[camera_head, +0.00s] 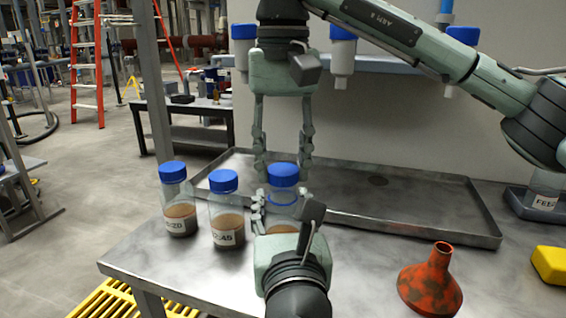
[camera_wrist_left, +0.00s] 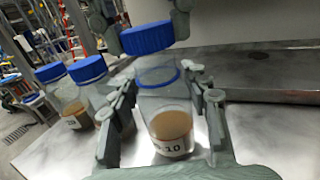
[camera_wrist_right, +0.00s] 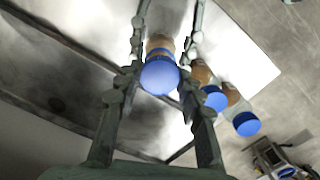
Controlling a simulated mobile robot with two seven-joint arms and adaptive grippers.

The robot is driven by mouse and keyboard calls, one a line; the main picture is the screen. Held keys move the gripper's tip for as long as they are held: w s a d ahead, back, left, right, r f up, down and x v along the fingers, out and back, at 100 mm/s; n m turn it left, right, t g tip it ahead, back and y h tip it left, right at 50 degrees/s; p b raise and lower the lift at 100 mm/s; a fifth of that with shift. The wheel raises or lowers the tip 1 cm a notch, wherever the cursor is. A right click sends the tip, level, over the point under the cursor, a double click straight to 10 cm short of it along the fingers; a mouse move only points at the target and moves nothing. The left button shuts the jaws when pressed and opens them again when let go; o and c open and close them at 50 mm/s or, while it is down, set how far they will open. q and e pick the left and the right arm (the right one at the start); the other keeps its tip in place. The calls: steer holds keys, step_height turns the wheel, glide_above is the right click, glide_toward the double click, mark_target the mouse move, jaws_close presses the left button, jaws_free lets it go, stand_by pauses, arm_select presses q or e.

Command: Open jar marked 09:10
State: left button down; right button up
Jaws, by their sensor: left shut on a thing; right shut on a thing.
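The jar (camera_wrist_left: 172,125) holds brown sediment under clear liquid and has a label ending in "10"; the rest of the label is hidden. It stands upright on the metal table, with a blue ring (camera_wrist_left: 158,82) at its neck. My left gripper (camera_head: 282,207) is shut around its body. Its blue cap (camera_head: 283,175) shows above the ring with a visible gap, and looks lifted off and slightly offset in the left wrist view (camera_wrist_left: 147,38). My right gripper (camera_head: 282,164), pointing down from above, is shut on the cap, as the right wrist view (camera_wrist_right: 157,84) also shows.
Two blue-capped jars, one (camera_head: 224,212) marked "2:45" and one (camera_head: 177,205) ending in "20", stand left of the held jar. A shallow metal tray (camera_head: 440,232) lies behind. An orange-red funnel (camera_head: 430,282) and a yellow block (camera_head: 548,264) are at right.

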mark_target(283, 169)
steer(key=shift+r, duration=2)
arm_select(q)
steer(key=c, duration=0.7)
jaws_free()
